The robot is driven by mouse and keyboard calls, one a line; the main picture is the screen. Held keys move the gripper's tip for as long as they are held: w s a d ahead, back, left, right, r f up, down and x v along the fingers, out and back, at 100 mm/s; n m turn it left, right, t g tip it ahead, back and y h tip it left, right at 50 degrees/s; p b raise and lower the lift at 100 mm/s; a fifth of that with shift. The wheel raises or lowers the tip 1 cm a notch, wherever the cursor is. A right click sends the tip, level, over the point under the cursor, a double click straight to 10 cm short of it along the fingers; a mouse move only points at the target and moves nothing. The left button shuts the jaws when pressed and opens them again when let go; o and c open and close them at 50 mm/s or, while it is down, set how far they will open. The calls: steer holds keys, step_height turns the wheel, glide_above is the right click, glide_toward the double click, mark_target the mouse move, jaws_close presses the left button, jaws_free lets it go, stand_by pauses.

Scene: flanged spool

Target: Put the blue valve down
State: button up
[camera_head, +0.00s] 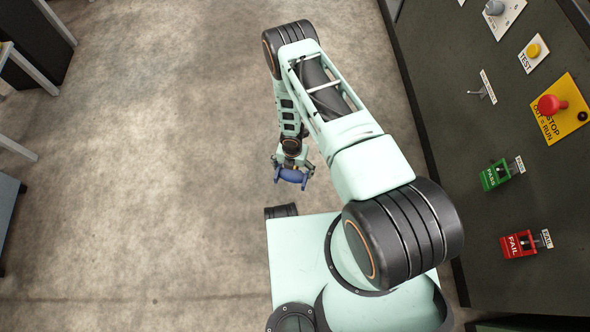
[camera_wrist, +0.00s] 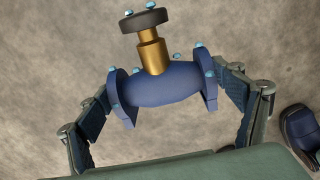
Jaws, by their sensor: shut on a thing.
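The blue valve (camera_head: 291,175) is in my gripper (camera_head: 293,164), held above the floor in the head view. In the wrist view the valve (camera_wrist: 165,84) has a blue body with a flange at each end, a brass stem and a black round handwheel on top, with light-blue bolt heads. My gripper's two fingers (camera_wrist: 165,112) are shut on it from either side, at the flanges. The valve looks slightly tilted in the wrist view. Its underside is hidden.
A dark panel (camera_head: 460,120) stands on the right with a red stop button (camera_head: 550,105), a green PASS switch (camera_head: 495,175) and a red FAIL switch (camera_head: 518,244). Dark and pale furniture (camera_head: 40,45) is at the left edge. The concrete floor (camera_head: 150,180) between is clear.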

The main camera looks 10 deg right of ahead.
steer(key=shift+s+r, duration=0.2)
steer(key=shift+s, duration=0.05)
